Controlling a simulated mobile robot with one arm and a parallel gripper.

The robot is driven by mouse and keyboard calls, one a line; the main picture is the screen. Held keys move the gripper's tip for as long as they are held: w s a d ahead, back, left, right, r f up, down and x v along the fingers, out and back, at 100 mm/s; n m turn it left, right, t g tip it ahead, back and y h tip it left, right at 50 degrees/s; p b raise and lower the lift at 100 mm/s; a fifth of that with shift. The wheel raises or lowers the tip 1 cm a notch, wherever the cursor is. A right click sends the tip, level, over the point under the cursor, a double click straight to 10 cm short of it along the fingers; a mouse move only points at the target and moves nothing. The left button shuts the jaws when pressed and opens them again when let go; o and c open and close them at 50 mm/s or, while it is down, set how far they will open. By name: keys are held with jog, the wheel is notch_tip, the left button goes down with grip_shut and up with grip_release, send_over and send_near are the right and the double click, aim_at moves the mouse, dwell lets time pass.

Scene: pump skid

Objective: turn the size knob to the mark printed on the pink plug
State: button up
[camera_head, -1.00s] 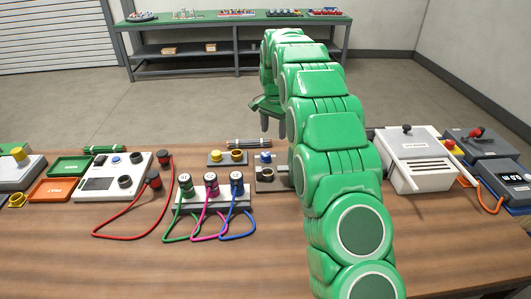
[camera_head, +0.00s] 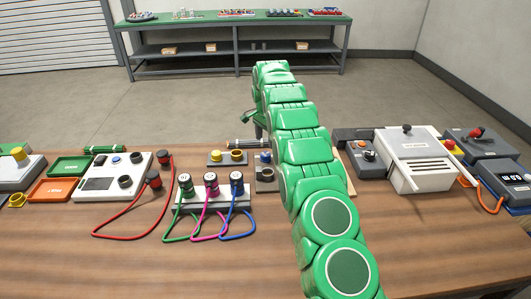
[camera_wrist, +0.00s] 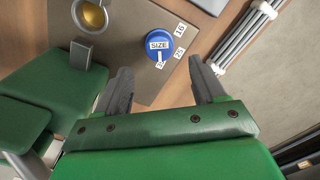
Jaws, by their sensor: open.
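The size knob (camera_wrist: 158,45) is a blue disc labelled SIZE on a grey plate (camera_wrist: 125,60). Labels reading 16 and 25 sit to its right in the wrist view; a third, at its lower edge, is partly covered by its white pointer. It shows small in the head view (camera_head: 265,157), beside my arm. My gripper (camera_wrist: 165,86) is open and empty, apart from the knob, which lies ahead of the gap between the fingers. The pink plug (camera_head: 211,184) stands in the middle of a white holder; its print is too small to read.
A green plug (camera_head: 186,184) and a blue plug (camera_head: 237,182) flank the pink one, with looped cables in front. A brass-coloured round part (camera_wrist: 91,15) is near the knob. A bundle of grey rods (camera_wrist: 243,38) lies right of it. The front of the table is clear.

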aim_at(266, 153)
notch_tip(266, 153, down, 7)
jog(key=shift+f, duration=0.15)
dwell(0.4)
jog(key=c, duration=1.1)
jog(key=shift+o, duration=0.2)
jog(key=shift+n, duration=0.5)
jog(key=n, duration=0.4)
jog(key=shift+d+n, duration=0.1)
jog(key=shift+n, duration=0.3)
jog(key=n, duration=0.5)
jog(key=shift+n, duration=0.4)
